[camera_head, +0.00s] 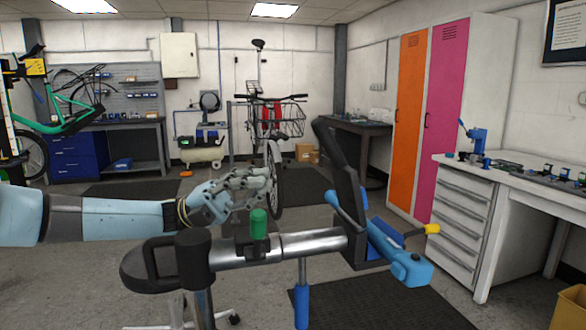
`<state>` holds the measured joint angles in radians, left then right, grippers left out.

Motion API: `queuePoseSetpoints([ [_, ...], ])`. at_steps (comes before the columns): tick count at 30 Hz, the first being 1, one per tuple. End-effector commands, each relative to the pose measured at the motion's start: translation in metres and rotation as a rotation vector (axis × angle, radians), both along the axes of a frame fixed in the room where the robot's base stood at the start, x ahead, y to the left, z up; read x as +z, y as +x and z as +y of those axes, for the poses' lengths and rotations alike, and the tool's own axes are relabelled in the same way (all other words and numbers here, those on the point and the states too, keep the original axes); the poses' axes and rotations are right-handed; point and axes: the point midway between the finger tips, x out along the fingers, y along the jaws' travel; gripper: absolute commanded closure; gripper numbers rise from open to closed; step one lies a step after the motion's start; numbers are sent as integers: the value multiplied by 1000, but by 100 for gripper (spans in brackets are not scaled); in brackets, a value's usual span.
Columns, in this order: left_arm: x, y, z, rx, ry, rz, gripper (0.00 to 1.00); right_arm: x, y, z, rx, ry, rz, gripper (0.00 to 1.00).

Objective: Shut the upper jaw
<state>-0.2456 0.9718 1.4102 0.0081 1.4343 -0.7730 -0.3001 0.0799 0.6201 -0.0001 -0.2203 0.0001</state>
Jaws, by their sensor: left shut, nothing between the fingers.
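A bike repair stand's clamp head fills the foreground. Its black upper jaw (345,183) is swung up, tilted steeply, with its top leaning left. Its lower jaw (385,250), blue and black, points to the right and down, so a wide gap shows between the two. A silver tube (308,243) runs left from the jaws to a black body. My left gripper (268,184) is shut and empty, above the tube and left of the upper jaw, apart from it in the picture. My right gripper is out of view.
A green knob (258,222) stands on the clamp arm just below my left gripper. A bike with a basket (285,120) stands behind. A white drawer bench (460,220) is at right, beside orange and pink lockers (445,110). Open floor lies between.

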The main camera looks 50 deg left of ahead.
Motion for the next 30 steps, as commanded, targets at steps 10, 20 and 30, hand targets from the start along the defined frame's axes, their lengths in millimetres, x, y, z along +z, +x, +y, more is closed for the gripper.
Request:
queuePoseSetpoints([
  [10,28,24,-45,-1,-3,-3,100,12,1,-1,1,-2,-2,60],
  [20,43,40,-74,1,-2,1,100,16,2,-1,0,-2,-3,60],
  [30,43,41,-75,2,-1,2,100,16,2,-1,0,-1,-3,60],
])
